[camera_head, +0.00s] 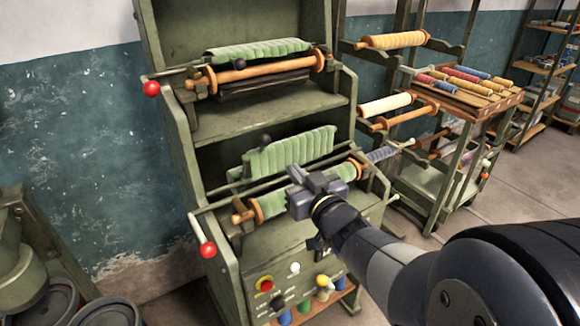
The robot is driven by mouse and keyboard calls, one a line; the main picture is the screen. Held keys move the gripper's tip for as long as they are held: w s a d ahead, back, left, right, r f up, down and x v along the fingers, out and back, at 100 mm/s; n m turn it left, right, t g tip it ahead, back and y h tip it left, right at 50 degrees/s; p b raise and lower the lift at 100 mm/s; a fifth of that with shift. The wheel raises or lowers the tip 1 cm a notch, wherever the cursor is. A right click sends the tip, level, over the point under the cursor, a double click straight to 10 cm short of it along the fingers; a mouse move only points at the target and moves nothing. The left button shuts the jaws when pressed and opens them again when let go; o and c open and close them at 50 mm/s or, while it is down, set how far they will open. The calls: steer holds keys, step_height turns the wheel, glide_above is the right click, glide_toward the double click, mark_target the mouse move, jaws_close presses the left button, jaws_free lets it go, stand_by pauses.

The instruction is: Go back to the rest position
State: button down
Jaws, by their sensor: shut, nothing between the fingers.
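My gripper (309,181) is shut and holds nothing. It is in the middle of the head view, at the end of my arm, in front of the lower level of a green machine (180,150). A green roll on a wooden spindle (272,205) lies across that level. My gripper covers part of this roll, and I cannot tell whether it touches it. Behind it is a green ribbed pad (290,152).
A red-knobbed lever (207,249) juts out at the machine's lower left, another (151,88) higher up. The control panel (290,287) has a red button. A rack holds a yellow spool (393,40); a cart (470,85) carries several coloured rolls. Floor at right is clear.

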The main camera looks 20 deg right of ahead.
steer(key=shift+s, duration=0.35)
